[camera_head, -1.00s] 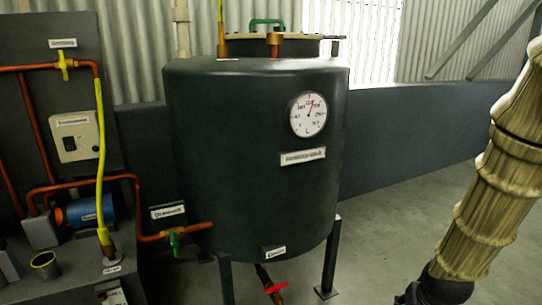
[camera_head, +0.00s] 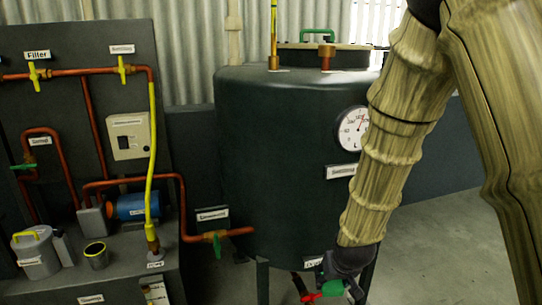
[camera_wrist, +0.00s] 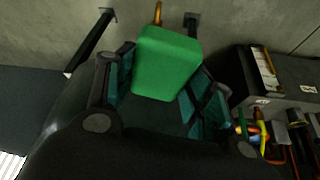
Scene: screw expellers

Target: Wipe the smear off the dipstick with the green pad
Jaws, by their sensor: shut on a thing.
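My gripper (camera_wrist: 167,84) is shut on the green pad (camera_wrist: 167,55), a block held between its two fingers in the wrist view. In the head view the pad (camera_head: 333,288) shows partly at the lower right, in front of the tank's lower part. A thin upright yellow rod (camera_head: 273,35) rises from a brass fitting on top of the dark tank (camera_head: 285,150); it may be the dipstick. Its top is cut off by the picture edge. My gripper is well below this rod and apart from it. I cannot make out a smear.
A pipe panel (camera_head: 70,110) with copper pipes and a blue pump (camera_head: 138,206) stands at the left. A small cup (camera_head: 96,255) and a grey can (camera_head: 36,255) sit on its ledge. The tank has a dial gauge (camera_head: 352,130). Floor (camera_head: 430,250) is open at right.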

